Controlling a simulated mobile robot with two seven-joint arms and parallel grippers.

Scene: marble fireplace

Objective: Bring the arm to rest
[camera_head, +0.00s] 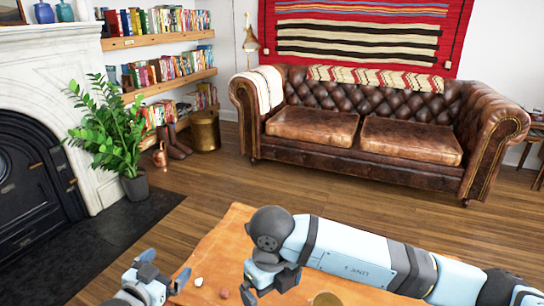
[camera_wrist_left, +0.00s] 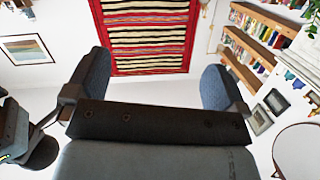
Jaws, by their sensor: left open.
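My left gripper (camera_head: 164,266) is at the bottom left of the head view, beside the left edge of the wooden table (camera_head: 215,245). Its two blue fingers stand apart with nothing between them. In the left wrist view the fingers of the left gripper (camera_wrist_left: 155,78) are spread wide, with only wall and rug behind. My right arm (camera_head: 350,250) reaches in from the right across the table. Its gripper (camera_head: 268,284) points down over the table, and its fingertips are too unclear to judge the opening.
On the table lie a small white thing (camera_head: 198,282), a small reddish thing (camera_head: 223,293) and a partly hidden round brown thing (camera_head: 327,299). A potted plant (camera_head: 110,130) stands by the fireplace (camera_head: 35,185). A leather sofa (camera_head: 370,130) is behind. The wooden floor between is clear.

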